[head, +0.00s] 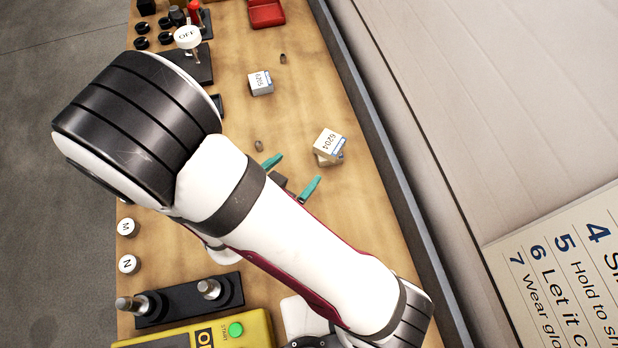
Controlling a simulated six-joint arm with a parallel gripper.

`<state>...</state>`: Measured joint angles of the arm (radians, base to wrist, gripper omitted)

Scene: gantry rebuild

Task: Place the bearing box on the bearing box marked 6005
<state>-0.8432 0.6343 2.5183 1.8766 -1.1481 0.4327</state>
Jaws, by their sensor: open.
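A small white and blue bearing box (328,141) lies right of my gripper, with a label that looks like 6204. It sits over something lower, perhaps another box, whose marking is hidden. A second white bearing box (261,83) with a blue side stands farther up the table; its label is small and hard to read, and I cannot make out 6005 on either box. My gripper (298,170) has teal fingers spread apart with nothing seen between them. It is just left of and below the box that looks like 6204, apart from it.
The wooden table (300,40) has a raised dark edge on its right. A red tray (266,13) is at the top. Small dark pieces (283,58) lie loose.

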